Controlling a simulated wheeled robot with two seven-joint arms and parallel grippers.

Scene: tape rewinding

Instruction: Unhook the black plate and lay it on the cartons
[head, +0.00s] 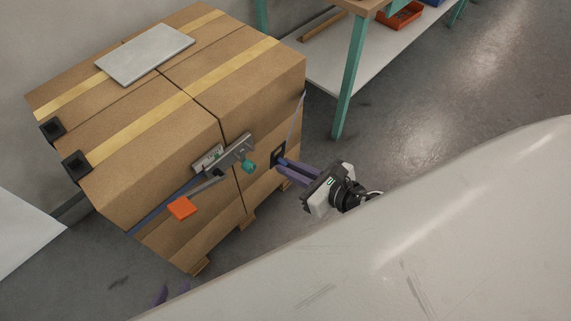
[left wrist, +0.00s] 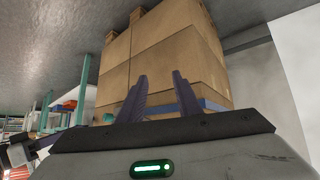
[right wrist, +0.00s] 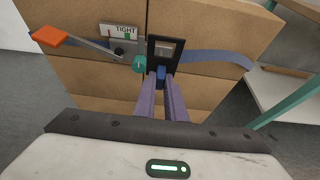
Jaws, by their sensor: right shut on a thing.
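The black plate (head: 277,155) is upright against the front face of the cartons (head: 270,85). In the right wrist view, the plate (right wrist: 152,52) has a pale window and overlaps the line of the blue strap (right wrist: 215,59). My right gripper (head: 281,166) is shut at the plate's lower edge, with a small blue piece between its fingertips (right wrist: 162,80); whether the plate still hangs on the strap cannot be told. My left gripper (left wrist: 160,85) is open and empty, low in front of the cartons; only its purple fingertips (head: 172,294) show in the head view.
A metal tensioner (head: 225,155) with a teal knob and an orange-ended lever (head: 182,207) is left of the plate. Black corner pieces (head: 76,167) sit at the left edge. A teal-legged bench (head: 348,75) stands right.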

